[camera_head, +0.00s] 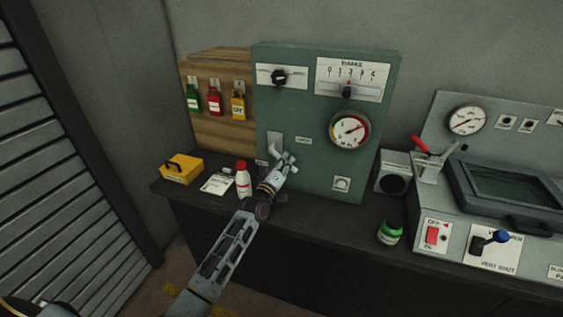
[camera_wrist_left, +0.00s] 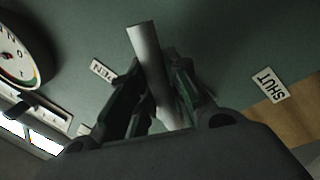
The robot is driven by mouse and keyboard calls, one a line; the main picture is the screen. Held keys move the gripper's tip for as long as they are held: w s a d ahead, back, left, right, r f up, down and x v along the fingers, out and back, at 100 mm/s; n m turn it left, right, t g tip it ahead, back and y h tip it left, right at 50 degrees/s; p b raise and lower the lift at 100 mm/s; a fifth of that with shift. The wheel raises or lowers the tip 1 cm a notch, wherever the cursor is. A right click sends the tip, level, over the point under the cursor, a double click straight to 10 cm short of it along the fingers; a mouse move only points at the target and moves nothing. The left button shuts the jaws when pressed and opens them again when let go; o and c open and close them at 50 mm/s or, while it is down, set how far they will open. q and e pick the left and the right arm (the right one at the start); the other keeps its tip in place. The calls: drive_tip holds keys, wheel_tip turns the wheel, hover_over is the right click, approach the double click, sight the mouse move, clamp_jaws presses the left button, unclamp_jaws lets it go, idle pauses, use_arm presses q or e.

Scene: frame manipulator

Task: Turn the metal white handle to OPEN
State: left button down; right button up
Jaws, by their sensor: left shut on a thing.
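The metal white handle (camera_head: 273,151) is on the front of the green panel (camera_head: 300,95), near its lower left; my gripper hides part of it. In the left wrist view the pale handle bar (camera_wrist_left: 148,55) runs between my fingers, its end sticking out past them. My left gripper (camera_head: 285,160) is shut on the handle; its fingers (camera_wrist_left: 160,95) flank the bar in the wrist view. A SHUT label (camera_wrist_left: 270,84) is to the right there, and a partly hidden OPEN label (camera_wrist_left: 103,71) is to the left. My right gripper is not in view.
A white bottle with a red cap (camera_head: 243,182) stands close to my left wrist. A yellow box (camera_head: 182,168) and a white card (camera_head: 217,184) lie further left. A green-capped jar (camera_head: 389,232) stands right on the dark bench. A grey console (camera_head: 450,205) is at the right.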

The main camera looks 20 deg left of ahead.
use_arm(q)
drive_tip(key=shift+d+r+n+p, duration=0.4)
drive_tip(key=shift+r+n, duration=0.3)
drive_tip(key=shift+n, duration=0.5)
drive_tip(key=shift+d+r+n+y, duration=0.1)
drive_tip(key=shift+r+n+y, duration=0.2)
drive_tip(key=shift+n, duration=0.3)
drive_tip(key=shift+d+r+n+t+y+p, duration=0.1)
drive_tip(key=shift+r+n+t+y+p, duration=0.15)
drive_tip(key=shift+n, duration=0.2)
drive_tip(key=shift+r+n+t+y+p, duration=0.1)
drive_tip(key=shift+r+n+y+p, duration=0.1)
drive_tip(key=shift+n+p, duration=0.2)
drive_tip(key=shift+r+n+y+p, duration=0.15)
drive_tip(key=shift+r+n+p, duration=0.2)
drive_tip(key=shift+n, duration=0.5)
drive_tip(key=shift+r+n+y+p, duration=0.15)
drive_tip(key=shift+r+n, duration=0.25)
drive_tip(key=shift+n, duration=0.4)
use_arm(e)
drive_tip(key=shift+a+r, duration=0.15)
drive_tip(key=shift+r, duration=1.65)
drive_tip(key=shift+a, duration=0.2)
use_arm(q)
drive_tip(key=c, duration=1.4)
unclamp_jaws()
drive_tip(key=shift+o, duration=0.3)
drive_tip(key=shift+f, duration=0.1)
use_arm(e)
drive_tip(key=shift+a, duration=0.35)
